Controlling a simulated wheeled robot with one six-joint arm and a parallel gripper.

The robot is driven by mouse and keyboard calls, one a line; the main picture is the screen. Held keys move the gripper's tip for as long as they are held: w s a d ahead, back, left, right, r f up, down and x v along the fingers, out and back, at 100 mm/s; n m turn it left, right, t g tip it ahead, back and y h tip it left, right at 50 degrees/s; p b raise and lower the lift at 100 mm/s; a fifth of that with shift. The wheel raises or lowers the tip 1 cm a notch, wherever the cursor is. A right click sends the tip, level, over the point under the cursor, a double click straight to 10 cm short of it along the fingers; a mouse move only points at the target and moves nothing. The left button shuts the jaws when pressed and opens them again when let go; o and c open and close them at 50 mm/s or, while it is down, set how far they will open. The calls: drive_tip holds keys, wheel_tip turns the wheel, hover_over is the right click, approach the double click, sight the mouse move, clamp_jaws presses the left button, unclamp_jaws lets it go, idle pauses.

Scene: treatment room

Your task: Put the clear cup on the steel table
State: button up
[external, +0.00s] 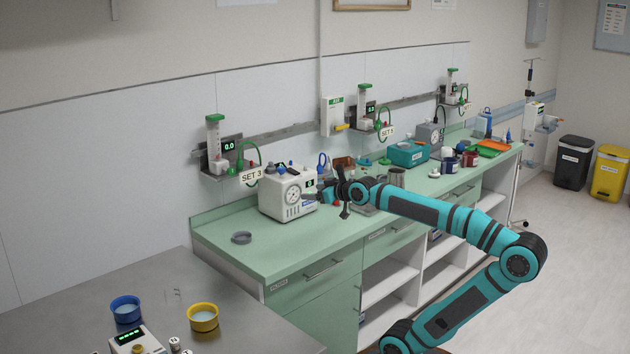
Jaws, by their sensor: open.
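The steel table (90,297) fills the lower left. A small, faint, see-through outline (173,294) shows on it between a blue cup (125,309) and a yellow cup (203,317). It may be the clear cup, but it is too faint to be sure. My gripper (338,197) is open over the green counter, just right of the white machine with a dial (288,193). I see nothing held in it. The arm partly hides the counter behind it, and I cannot tell how far the fingers are from the nearby items.
The green counter (270,247) holds a grey ring-shaped dish (241,237), a metal container (397,178), a teal box (408,153) and an orange tray (492,148). A small device with a green display (135,341) stands at the steel table's front. The counter's near left end is mostly clear.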

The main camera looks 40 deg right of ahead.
drive_tip(key=s+d+m+t+h, duration=0.2)
drive_tip(key=s+d, duration=0.3)
drive_tip(key=s, duration=0.3)
drive_tip(key=shift+d+f+m+t, duration=0.3)
drive_tip(key=shift+f, duration=0.15)
idle(0.6)
